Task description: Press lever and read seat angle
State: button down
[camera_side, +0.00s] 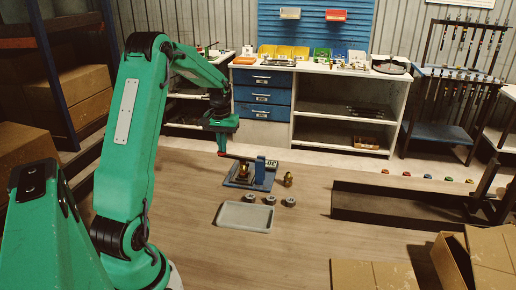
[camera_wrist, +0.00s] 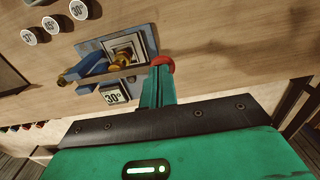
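The crimper (camera_side: 250,176) stands on a blue base on the table, with a brass part at its middle. Its lever runs out to a red end (camera_wrist: 163,62). My gripper (camera_side: 221,150) is above the lever's end; its green fingers (camera_wrist: 157,88) look together, with their tips at the red end. Whether they touch it is unclear. Several grey round seats (camera_side: 270,199) with angle labels lie in front.
A shallow grey tray (camera_side: 245,230) lies in front of the seats. A dark long bin (camera_side: 390,203) and open cardboard boxes (camera_side: 475,262) are at the right. The table between the tray and the bin is clear. A workbench (camera_side: 330,70) stands behind.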

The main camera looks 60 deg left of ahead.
notch_tip(320, 180, up, 13)
dwell(1.9)
jog(key=s+d+r+m+t+y, duration=0.1)
jog(key=d+r+m, duration=0.1)
jog(key=d, duration=0.7)
jog(key=s+d+r+m+t, duration=0.1)
jog(key=s+d+r+m, duration=0.15)
jog(key=d, duration=0.75)
jog(key=s+d+f+m+t, duration=0.1)
jog(key=s+d+f+m, duration=0.1)
jog(key=s+d, duration=0.3)
jog(key=s+d+f+m+t+h, duration=0.1)
jog(key=s+d+f+m+t, duration=0.1)
jog(key=s+d, duration=0.3)
jog(key=d, duration=0.3)
jog(key=shift+s+d+f+t, duration=0.15)
jog(key=shift+t, duration=0.15)
jog(key=shift+m, duration=0.25)
